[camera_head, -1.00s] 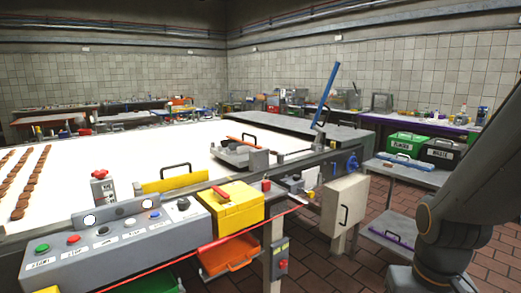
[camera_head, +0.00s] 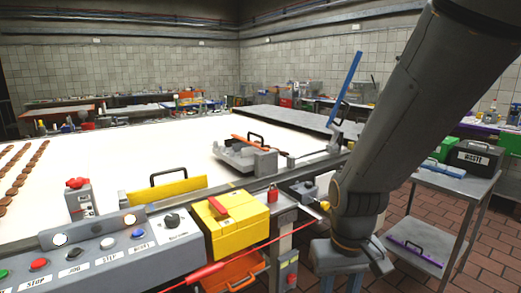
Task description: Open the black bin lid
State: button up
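The black bin (camera_head: 474,159) stands on a grey metal side table at the right. It has a white label reading WASTE and a handle on top, and its lid looks shut. My arm crosses the right half of the view, to the left of the bin and apart from it in the picture. My gripper's fingers do not show, so whether they are open or shut is hidden.
A green bin (camera_head: 445,146) stands left of the black one, partly hidden by my arm. The side table (camera_head: 455,184) has a lower shelf with a purple-handled item. A yellow box (camera_head: 231,228) and control panel (camera_head: 100,256) edge the white conveyor (camera_head: 120,150). Brick floor shows at the right.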

aim_at(477, 147)
jog(key=z, duration=2)
jog(key=i, duration=1)
jog(key=z, duration=0.35)
jog(key=i, duration=1.45)
jog(key=u, duration=0.45)
